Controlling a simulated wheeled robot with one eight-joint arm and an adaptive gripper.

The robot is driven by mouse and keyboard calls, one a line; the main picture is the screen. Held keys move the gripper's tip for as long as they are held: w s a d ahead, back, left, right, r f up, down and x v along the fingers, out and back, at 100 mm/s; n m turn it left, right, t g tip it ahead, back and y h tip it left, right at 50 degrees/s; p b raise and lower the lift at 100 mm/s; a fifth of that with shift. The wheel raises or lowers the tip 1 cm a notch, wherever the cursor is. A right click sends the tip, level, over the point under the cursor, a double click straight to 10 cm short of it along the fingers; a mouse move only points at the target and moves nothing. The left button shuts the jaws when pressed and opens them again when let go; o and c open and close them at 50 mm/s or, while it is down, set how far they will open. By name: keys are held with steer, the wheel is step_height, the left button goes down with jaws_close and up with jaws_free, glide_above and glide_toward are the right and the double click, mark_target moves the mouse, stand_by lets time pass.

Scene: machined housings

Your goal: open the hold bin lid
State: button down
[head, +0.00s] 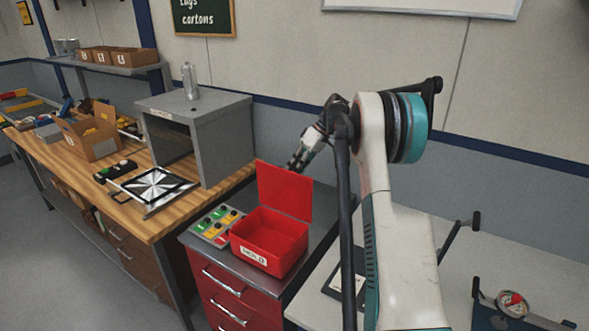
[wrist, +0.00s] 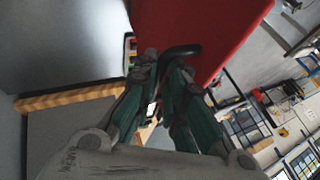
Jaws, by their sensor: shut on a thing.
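The red hold bin (head: 268,245) stands on a dark-topped cabinet, with a white label on its front. Its red lid (head: 285,193) is raised and stands about upright at the bin's back edge, so the bin's inside shows. My gripper (head: 293,164) is at the lid's top edge, partly behind it. In the wrist view the lid (wrist: 200,25) fills the top middle, and my gripper (wrist: 172,72) is shut on a dark handle (wrist: 182,50) on the lid. The fingertips' exact contact is partly hidden by the fingers.
A panel of coloured buttons (head: 216,225) lies left of the bin. A grey open-fronted box (head: 222,125) stands on the wooden bench behind, with a metal cylinder (head: 190,82) on top. A pale table (head: 500,240) is at right.

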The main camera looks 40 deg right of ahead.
steer(key=c, duration=1.7)
jaws_free()
steer(key=shift+s+d+f, duration=0.2)
steer(key=shift+d+f, duration=0.1)
steer(key=shift+f, duration=0.2)
steer(key=shift+r, duration=0.15)
steer(key=v, duration=1.1)
steer(key=shift+w+r, duration=0.2)
steer(key=shift+r, duration=0.3)
